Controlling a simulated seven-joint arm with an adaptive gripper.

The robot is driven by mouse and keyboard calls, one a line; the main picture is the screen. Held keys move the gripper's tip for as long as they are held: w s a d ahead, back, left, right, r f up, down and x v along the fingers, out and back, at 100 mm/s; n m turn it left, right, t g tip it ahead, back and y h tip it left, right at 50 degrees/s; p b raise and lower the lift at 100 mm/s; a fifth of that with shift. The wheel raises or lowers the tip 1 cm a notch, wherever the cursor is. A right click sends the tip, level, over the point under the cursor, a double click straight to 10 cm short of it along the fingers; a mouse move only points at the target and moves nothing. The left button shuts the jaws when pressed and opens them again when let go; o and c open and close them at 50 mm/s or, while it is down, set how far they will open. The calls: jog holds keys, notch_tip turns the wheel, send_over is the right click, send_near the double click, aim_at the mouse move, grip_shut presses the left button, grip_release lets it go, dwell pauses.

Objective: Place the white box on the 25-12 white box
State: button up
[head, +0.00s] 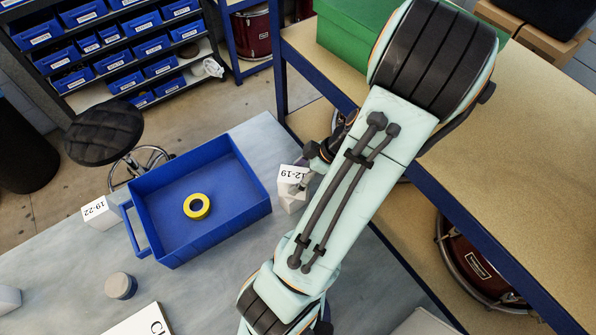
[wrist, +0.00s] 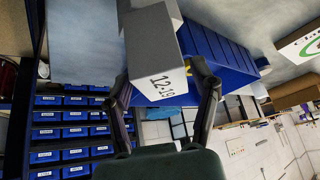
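A white box labelled 12-19 (head: 291,175) is near the middle of the head view, to the right of the blue tray, with its label upside down. Another pale block (head: 291,205) shows just below it in that view; any label on it is hidden. My gripper (head: 309,168) is at the 12-19 box, partly hidden by my arm. In the wrist view the 12-19 box (wrist: 157,55) lies between the two widely spaced fingers of my gripper (wrist: 160,75). I cannot tell whether the fingers press on it. No 25-12 label is readable.
A blue tray (head: 262,207) holding a yellow ring (head: 197,206) stands left of the boxes. A white box labelled 19-22 (head: 100,212) is beyond its left side. A grey cylinder (head: 120,286) stands in front. A wooden-topped bench (head: 530,170) is on the right.

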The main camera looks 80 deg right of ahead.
jog(key=shift+r, duration=0.1)
jog(key=v, duration=1.2)
jog(key=shift+w+r, duration=0.1)
